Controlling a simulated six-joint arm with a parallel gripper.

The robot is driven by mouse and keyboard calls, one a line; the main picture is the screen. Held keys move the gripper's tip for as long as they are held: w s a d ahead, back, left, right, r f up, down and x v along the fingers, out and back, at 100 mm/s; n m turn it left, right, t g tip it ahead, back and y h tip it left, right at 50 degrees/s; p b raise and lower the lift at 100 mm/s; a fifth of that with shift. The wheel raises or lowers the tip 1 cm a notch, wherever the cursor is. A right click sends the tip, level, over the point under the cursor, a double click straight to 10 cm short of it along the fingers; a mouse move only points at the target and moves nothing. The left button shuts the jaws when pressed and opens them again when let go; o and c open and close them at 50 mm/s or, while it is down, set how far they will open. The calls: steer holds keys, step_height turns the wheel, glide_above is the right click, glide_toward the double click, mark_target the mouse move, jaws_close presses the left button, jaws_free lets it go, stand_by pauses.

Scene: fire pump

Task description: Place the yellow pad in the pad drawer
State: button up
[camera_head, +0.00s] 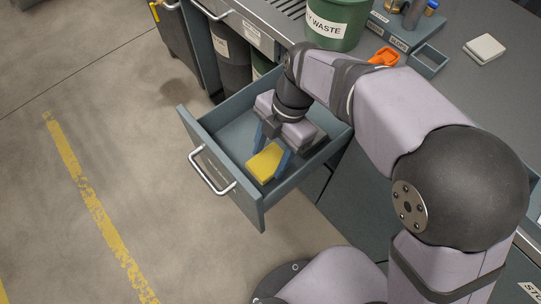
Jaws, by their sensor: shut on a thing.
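The yellow pad (264,164) is between the blue fingers of my gripper (269,160), inside the outline of the open drawer. My gripper points down and is shut on the pad. I cannot tell whether the pad touches the drawer floor. The drawer (223,184) is blue-grey, pulled out from the bench, with a metal handle on its front. The label on its front is too small to read. My wrist hides part of the drawer's back.
On the bench stand a green waste bin (339,22), an orange object (384,57), a grey-blue tray (428,61) and a white pad (485,49). Dark bins (232,52) stand below the bench at the upper left. The floor left of the drawer is clear, with a yellow line (88,202).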

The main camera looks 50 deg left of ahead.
mark_target(272, 158)
steer(key=shift+f, duration=1.5)
steer(key=shift+f, duration=0.2)
steer(key=o, duration=1)
steer(key=p+v, duration=0.1)
steer(key=v, duration=1.1)
steer(key=shift+r, duration=0.2)
